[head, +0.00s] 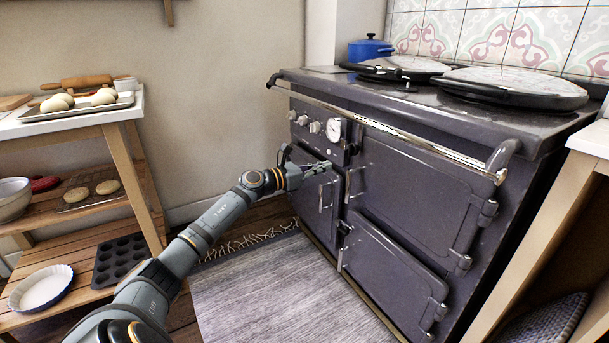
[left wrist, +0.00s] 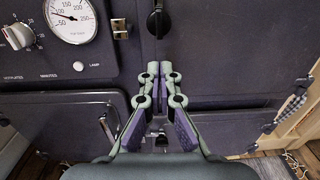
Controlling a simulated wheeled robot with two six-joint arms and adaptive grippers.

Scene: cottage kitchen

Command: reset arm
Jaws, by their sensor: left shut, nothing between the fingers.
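My left arm reaches from the lower left of the head view toward the dark range cooker (head: 405,190). My left gripper (head: 325,166) is in front of the cooker's upper left door, below the knobs and dial. It is shut and holds nothing. In the left wrist view the fingertips of my left gripper (left wrist: 160,68) are together, with the cooker front (left wrist: 215,45) behind them. I cannot tell from these views whether the fingers touch the cooker. The cooker doors look shut. My right gripper is not in view.
A chrome rail (head: 400,130) runs along the cooker's front edge, above my gripper. A wooden shelf unit (head: 128,165) with baking things stands at the left. A grey rug (head: 275,290) covers the floor before the cooker. A wooden table (head: 540,225) stands at the right.

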